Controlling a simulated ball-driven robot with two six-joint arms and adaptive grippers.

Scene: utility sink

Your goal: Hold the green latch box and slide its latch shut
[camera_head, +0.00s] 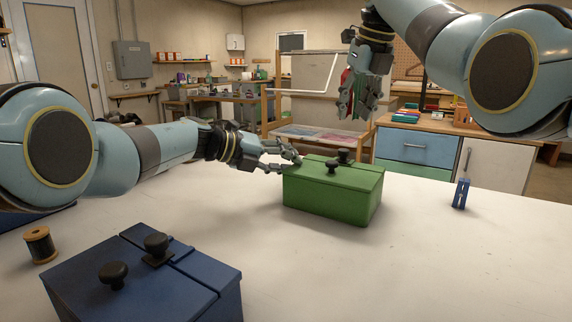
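The green latch box (330,203) stands upright on the white table, right of centre. Two dark knobs sit on its lid: a front one (332,167) and one slightly behind and to the right (344,155), close together. How far the latch is slid is too small to tell. My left gripper (291,160) reaches in from the left with its fingers apart, at the box's upper left edge. I cannot tell whether it touches the box. My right gripper (365,108) hangs fingers down, above and behind the box in the picture, apart from it; its finger gap is unclear.
A blue box (190,300) with two dark knobs stands at the front left. A thread spool (39,245) stands left of it. A small blue clip-like object (461,194) stands at the right. The table (420,265) is clear at the front right.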

